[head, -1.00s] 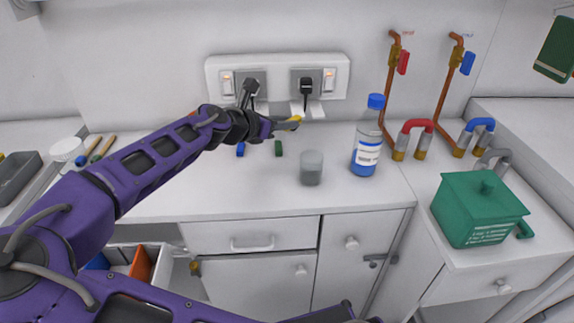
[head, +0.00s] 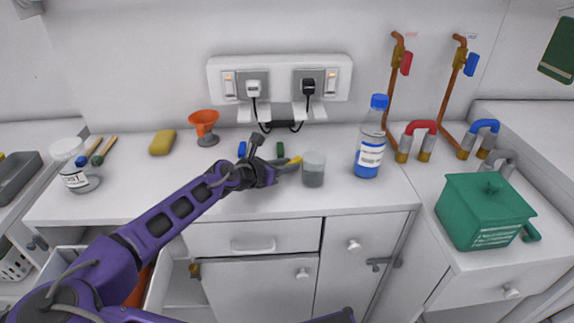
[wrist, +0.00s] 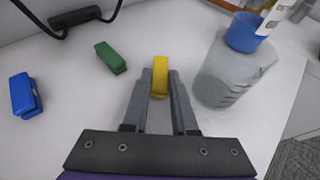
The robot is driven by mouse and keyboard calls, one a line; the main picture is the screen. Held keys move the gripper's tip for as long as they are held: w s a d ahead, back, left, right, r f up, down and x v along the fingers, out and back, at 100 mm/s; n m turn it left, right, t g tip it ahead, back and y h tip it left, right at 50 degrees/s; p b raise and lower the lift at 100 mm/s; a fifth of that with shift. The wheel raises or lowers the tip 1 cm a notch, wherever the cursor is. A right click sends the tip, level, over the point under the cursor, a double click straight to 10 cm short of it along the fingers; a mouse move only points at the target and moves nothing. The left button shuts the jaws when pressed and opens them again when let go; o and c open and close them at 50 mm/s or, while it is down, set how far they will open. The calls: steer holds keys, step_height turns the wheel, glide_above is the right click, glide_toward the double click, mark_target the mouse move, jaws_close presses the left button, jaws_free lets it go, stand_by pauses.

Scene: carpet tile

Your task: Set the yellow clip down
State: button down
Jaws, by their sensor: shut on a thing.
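The yellow clip (wrist: 160,77) is between the fingertips of my gripper (wrist: 159,98) in the wrist view, and the fingers are shut on it. The gripper is low over the white counter (head: 240,205). Whether the clip touches the counter I cannot tell.
A green clip (wrist: 110,57) and a blue clip (wrist: 24,95) lie to the left on the counter. The beaker (wrist: 228,72) stands close to the right finger. A blue-capped bottle (head: 369,140) is farther right. Cables (head: 280,125) hang behind.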

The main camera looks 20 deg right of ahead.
steer(key=shift+f, duration=0.15)
steer(key=c, duration=0.7)
jaws_free()
